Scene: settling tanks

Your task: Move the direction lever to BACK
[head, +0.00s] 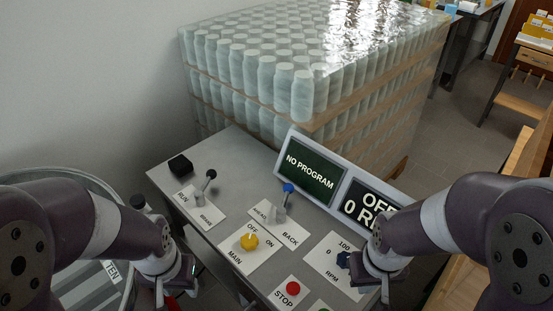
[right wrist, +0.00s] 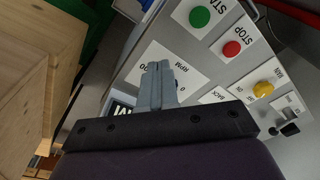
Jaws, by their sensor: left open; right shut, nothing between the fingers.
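The direction lever (head: 288,189) has a blue knob on a short grey stem. It stands on a white label plate (head: 272,230) near the middle of the console, in the head view. The lever leans away from BACK, toward the panel's far side. In the right wrist view the BACK label (right wrist: 221,94) shows, but the lever is hidden. My right gripper (right wrist: 160,70) is shut and empty, over the RPM dial. My left gripper (head: 174,292) is open and empty, left of the console.
A black-knobbed lever (head: 210,175), yellow MAIN switch (head: 249,241), red STOP button (head: 293,288) and dark RPM knob (head: 343,259) share the console. A display (head: 312,172) reading NO PROGRAM stands behind. Wrapped bottles (head: 290,85) are stacked beyond. A round tank (head: 70,180) is left.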

